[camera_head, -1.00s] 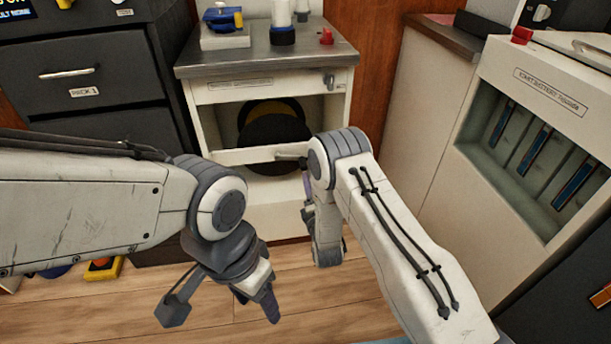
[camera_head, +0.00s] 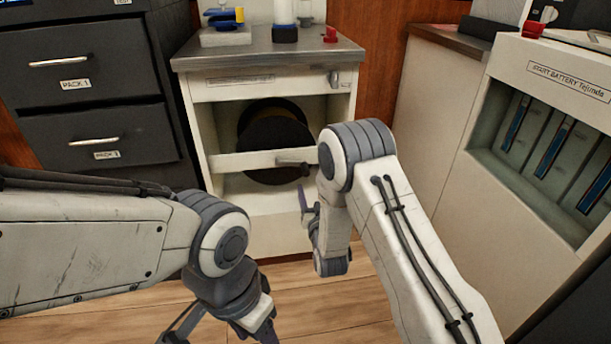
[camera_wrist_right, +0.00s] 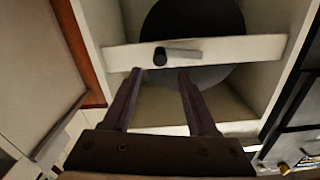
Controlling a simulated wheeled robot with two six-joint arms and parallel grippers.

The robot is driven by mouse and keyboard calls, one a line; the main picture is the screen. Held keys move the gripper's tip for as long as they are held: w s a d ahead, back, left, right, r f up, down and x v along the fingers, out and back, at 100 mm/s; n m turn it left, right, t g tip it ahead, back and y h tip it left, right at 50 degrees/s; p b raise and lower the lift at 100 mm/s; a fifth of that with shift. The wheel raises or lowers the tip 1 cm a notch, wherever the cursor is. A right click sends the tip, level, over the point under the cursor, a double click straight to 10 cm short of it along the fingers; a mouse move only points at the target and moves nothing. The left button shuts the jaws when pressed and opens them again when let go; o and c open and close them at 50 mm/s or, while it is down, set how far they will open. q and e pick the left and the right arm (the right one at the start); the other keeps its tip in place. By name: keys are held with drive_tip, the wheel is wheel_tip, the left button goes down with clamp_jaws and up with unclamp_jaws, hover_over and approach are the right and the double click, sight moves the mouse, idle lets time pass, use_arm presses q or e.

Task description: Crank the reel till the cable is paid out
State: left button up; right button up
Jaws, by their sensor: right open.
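The cable reel is a dark disc (camera_head: 272,142) inside the open front of a white cabinet, and it also shows in the right wrist view (camera_wrist_right: 190,22). A white crossbar (camera_head: 240,160) runs in front of it. A small dark crank handle (camera_head: 292,163) sits on the crossbar and shows in the right wrist view (camera_wrist_right: 178,54). My right gripper (camera_wrist_right: 160,78) is open and empty, its two fingers short of the crank and apart from it. In the head view my right arm partly hides this gripper. My left gripper (camera_head: 224,335) hangs low, fingers spread, partly cut off.
The cabinet's grey top (camera_head: 300,48) holds a blue-and-yellow item, a white cylinder and a red knob. Dark drawers (camera_head: 85,60) stand at left. A white battery housing (camera_head: 480,130) with blue-striped slots stands at right. Wooden floor (camera_head: 120,325) is open in front.

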sight(306, 175)
drive_tip(key=w+b, duration=0.1)
drive_tip(key=w, duration=0.1)
drive_tip(key=w+b, duration=0.1)
drive_tip(key=w, duration=0.2)
drive_tip(key=w+b, duration=0.1)
drive_tip(key=w, duration=0.2)
drive_tip(key=shift+w+a, duration=0.25)
drive_tip(key=shift+a, duration=0.1)
drive_tip(key=shift+w, duration=0.7)
clamp_jaws()
idle(0.3)
